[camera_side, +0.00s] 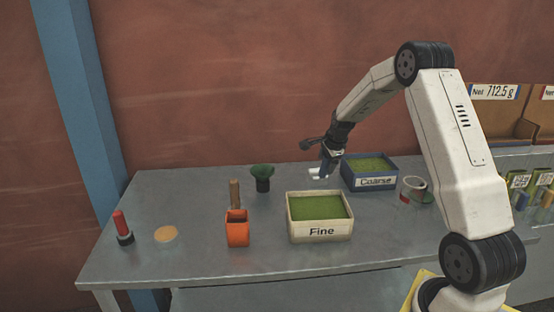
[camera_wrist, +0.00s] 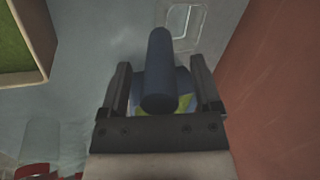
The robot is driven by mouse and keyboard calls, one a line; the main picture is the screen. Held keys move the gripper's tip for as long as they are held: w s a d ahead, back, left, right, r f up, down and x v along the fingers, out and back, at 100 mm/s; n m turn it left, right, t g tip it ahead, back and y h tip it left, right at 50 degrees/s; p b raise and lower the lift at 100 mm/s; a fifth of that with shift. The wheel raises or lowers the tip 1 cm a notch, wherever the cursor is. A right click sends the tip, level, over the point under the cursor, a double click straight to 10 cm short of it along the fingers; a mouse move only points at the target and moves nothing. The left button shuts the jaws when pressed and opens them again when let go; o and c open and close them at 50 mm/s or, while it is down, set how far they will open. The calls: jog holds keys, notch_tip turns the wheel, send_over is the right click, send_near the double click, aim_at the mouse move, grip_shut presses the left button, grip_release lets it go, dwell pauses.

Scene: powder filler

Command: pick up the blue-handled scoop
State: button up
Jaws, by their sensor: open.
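The blue-handled scoop shows in the wrist view as a dark blue rounded handle (camera_wrist: 160,62) pointing up at the camera, with a wider blue body behind it and a patch of yellow-green low on its right. My gripper (camera_side: 327,170) is above the back of the table, left of the blue "Coarse" tray. In the wrist view its two dark fingers stand open on either side of the handle, with a visible gap on each side. The scoop's lower part is hidden behind the handle and the gripper's base. In the side view the scoop is too small to make out clearly.
The "Coarse" tray (camera_side: 387,182) and cream "Fine" tray (camera_side: 321,230) hold green powder.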

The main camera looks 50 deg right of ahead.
grip_shut()
dwell(0.3)
dwell(1.3)
